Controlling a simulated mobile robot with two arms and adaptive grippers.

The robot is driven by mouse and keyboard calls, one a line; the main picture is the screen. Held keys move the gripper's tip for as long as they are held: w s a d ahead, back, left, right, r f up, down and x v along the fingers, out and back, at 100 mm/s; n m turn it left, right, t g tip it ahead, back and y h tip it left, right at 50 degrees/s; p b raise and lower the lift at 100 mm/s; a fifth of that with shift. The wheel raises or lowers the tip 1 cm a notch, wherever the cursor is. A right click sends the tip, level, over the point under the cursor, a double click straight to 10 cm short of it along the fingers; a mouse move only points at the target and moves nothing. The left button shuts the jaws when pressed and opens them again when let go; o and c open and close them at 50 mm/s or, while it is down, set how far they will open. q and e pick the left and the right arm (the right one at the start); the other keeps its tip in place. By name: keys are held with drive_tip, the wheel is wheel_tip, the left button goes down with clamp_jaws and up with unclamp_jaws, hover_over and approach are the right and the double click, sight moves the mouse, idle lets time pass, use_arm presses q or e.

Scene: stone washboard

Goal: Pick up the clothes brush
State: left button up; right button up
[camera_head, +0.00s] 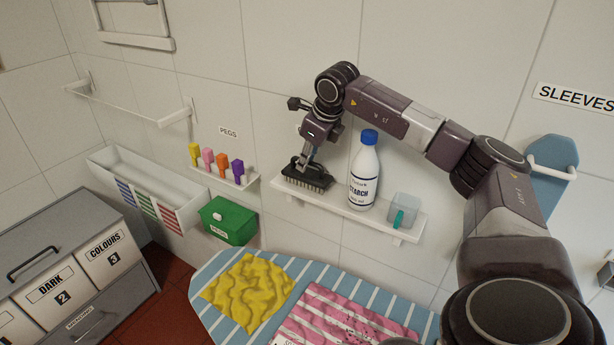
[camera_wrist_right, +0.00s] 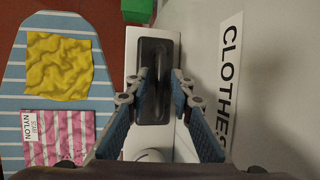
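The clothes brush (camera_head: 308,178) is dark with bristles facing down and lies at the left end of a white wall shelf (camera_head: 342,205). My right gripper (camera_head: 305,160) is right above the brush, its fingers pointing down at the brush's back. In the right wrist view the brush (camera_wrist_right: 154,60) shows as a dark oblong. There the blue-padded fingers of my right gripper (camera_wrist_right: 162,88) are spread, with their tips beside or over the brush's back. I cannot tell if they touch it. My left gripper is not in view.
A starch bottle (camera_head: 364,172) with a blue cap and a clear cup (camera_head: 403,209) stand on the same shelf, right of the brush. Coloured pegs (camera_head: 221,161) are on a small shelf to the left, above a green box (camera_head: 229,221). An ironing board (camera_head: 212,270) with yellow and pink cloths is below.

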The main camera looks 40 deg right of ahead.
clamp_jaws()
drive_tip(key=shift+r, duration=0.15)
drive_tip(key=shift+r, duration=0.25)
wheel_tip(320, 180, up, 19)
drive_tip(key=shift+r+b, duration=0.15)
drive_tip(key=shift+b, duration=0.85)
